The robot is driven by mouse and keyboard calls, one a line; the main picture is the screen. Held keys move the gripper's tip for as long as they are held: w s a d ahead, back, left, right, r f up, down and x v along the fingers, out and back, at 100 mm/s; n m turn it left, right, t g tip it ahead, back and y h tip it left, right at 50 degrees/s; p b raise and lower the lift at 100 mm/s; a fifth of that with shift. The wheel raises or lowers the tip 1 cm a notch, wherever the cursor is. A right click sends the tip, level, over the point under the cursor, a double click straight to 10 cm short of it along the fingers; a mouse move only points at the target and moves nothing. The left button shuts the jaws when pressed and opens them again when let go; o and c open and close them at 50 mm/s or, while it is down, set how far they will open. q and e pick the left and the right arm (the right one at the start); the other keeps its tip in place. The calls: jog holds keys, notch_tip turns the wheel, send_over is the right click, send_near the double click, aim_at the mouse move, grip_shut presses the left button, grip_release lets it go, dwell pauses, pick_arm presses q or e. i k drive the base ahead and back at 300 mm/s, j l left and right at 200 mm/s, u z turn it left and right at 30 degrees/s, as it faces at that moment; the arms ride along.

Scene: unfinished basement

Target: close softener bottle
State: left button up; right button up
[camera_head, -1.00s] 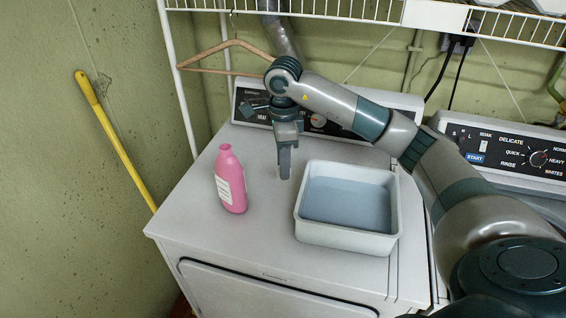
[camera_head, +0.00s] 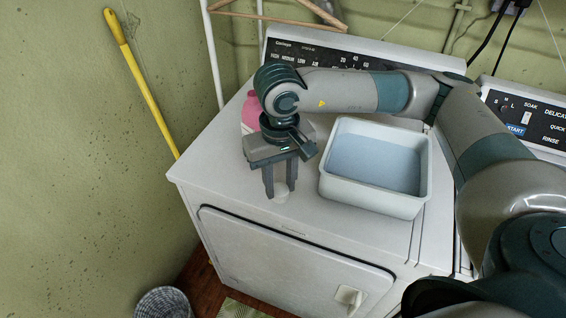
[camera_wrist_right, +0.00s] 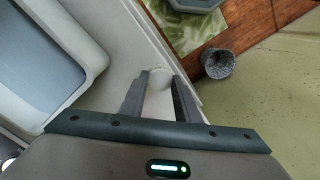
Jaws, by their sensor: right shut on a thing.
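The pink softener bottle (camera_head: 250,108) stands on the white dryer top in the head view. My right arm and hand cover most of it, and its mouth is hidden. My right gripper (camera_head: 279,193) points down in front of the bottle, over the dryer's front part. It is shut on a small white round cap (camera_head: 281,196), which also shows between the fingertips in the right wrist view (camera_wrist_right: 159,77). The cap is apart from the bottle. My left gripper is in neither view.
A white basin (camera_head: 424,190) with bluish contents stands right of my right gripper on the dryer (camera_head: 222,172). A yellow pole (camera_head: 143,85) leans on the left wall. A grey basket (camera_head: 163,303) stands on the floor; it also shows in the wrist view (camera_wrist_right: 218,64).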

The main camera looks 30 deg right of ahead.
aim_at(252, 110)
jog(key=k+l, duration=0.55)
jog(key=k+z, duration=0.1)
jog(key=z, duration=1.35)
